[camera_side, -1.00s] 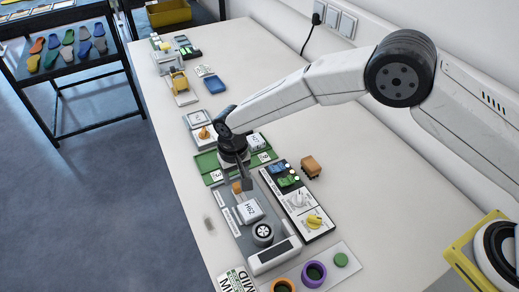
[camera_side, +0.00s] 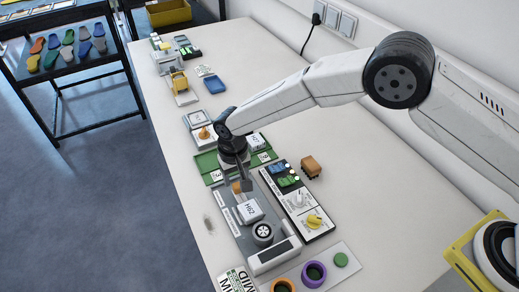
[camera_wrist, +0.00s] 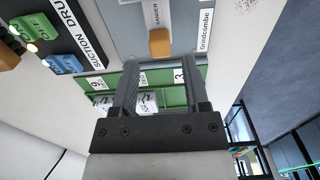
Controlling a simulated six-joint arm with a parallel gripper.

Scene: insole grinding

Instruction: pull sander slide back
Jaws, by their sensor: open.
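The sander unit is a grey plate (camera_side: 243,233) carrying a white block marked H62 (camera_side: 249,210) and a small dark wheel (camera_side: 262,233). An orange knob (camera_side: 236,187) stands at its far end; it also shows in the wrist view (camera_wrist: 160,42) beside a SANDER label. My gripper (camera_side: 246,186) is open and empty close to the knob. In the wrist view my fingers (camera_wrist: 159,65) point toward the plate, and the knob appears just past the tips, in line with the gap. Contact with the knob cannot be told.
A panel (camera_side: 305,205) with green and blue buttons and a yellow dial lies right of the plate. A green tray (camera_side: 207,163) with number cards lies behind it. A brown block (camera_side: 311,167) and a holder with a purple ring (camera_side: 314,273) are nearby.

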